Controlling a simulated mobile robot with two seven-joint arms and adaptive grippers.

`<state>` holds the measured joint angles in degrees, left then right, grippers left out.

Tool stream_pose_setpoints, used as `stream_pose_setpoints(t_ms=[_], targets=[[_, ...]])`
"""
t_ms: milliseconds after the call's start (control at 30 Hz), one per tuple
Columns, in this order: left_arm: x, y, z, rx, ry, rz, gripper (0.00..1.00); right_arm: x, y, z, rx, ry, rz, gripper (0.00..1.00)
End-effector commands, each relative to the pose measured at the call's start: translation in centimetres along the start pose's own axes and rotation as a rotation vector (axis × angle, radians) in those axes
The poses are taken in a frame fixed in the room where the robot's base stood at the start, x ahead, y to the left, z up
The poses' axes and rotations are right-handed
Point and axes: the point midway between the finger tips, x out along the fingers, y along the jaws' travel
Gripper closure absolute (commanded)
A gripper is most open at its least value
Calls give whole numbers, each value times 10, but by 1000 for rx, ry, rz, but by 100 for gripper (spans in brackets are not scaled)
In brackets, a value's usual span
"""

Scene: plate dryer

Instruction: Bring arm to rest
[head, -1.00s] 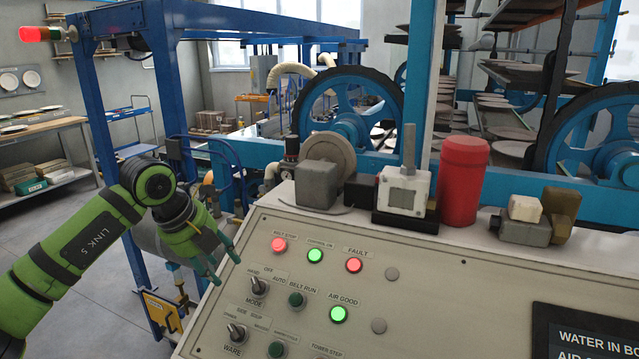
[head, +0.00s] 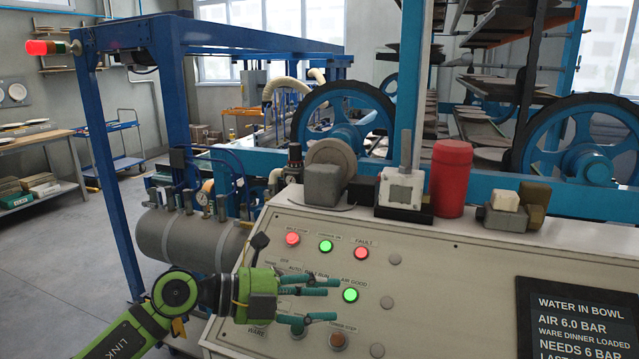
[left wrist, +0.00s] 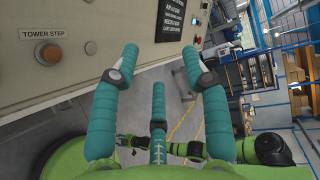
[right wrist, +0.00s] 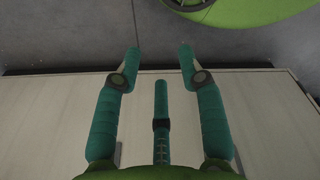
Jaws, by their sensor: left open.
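My left gripper (head: 325,298) is in front of the left part of the sloped control panel (head: 440,262), with its teal fingers pointing right. It hides part of the switches and labels there. In the left wrist view, the same gripper (left wrist: 160,52) has its fingers spread with nothing between them, and the orange TOWER STEP button (left wrist: 48,53) is at the left. My right gripper (right wrist: 161,53) shows only in the right wrist view. Its fingers are apart and empty, over a pale flat surface (right wrist: 60,110).
The panel has lit red and green lamps and a dark screen (head: 585,320). A red cylinder (head: 452,178), a grey block (head: 323,184) and a white gauge box (head: 402,188) stand on its top ledge. A blue frame (head: 110,150) stands at the left, with open floor (head: 60,260) below.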

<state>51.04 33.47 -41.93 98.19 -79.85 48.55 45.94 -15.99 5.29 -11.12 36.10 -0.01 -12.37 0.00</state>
Motion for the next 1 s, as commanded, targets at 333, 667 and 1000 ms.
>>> stream_pose_setpoints(t_ms=[333, 667, 1000], targets=[[-58, -26, 18, -611, -473, -851, 54, -2, -15, 30, 1, -49, -19, 60], [-145, 190, -13, -1424, -1215, -767, 54, -2, -21, 21, 0, -35, -27, 60], [-170, 314, -157, -1927, -1541, -260, 54, -1, -16, 17, -2, -27, -20, 60]])
